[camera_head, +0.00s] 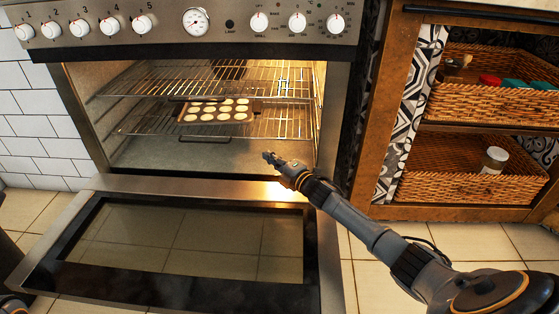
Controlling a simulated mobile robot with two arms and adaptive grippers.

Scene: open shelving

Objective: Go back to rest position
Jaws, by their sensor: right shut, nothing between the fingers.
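My right gripper (270,158) is shut and empty. It is at the front of the open oven (180,155), low in the opening and to the right of its middle. My right arm reaches in from the lower right. A baking tray (182,114) with several pale round pieces lies on the lower wire rack (285,124) inside the oven, apart from the gripper. My left gripper does not show; only a dark piece of my body is at the bottom left corner.
The oven door (325,250) hangs open in front, below my right arm. Open shelving (385,120) on the right holds an upper wicker basket (480,108) and a lower one (440,188) with a jar (494,160). Tiled floor (475,240) is free in front of the shelving.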

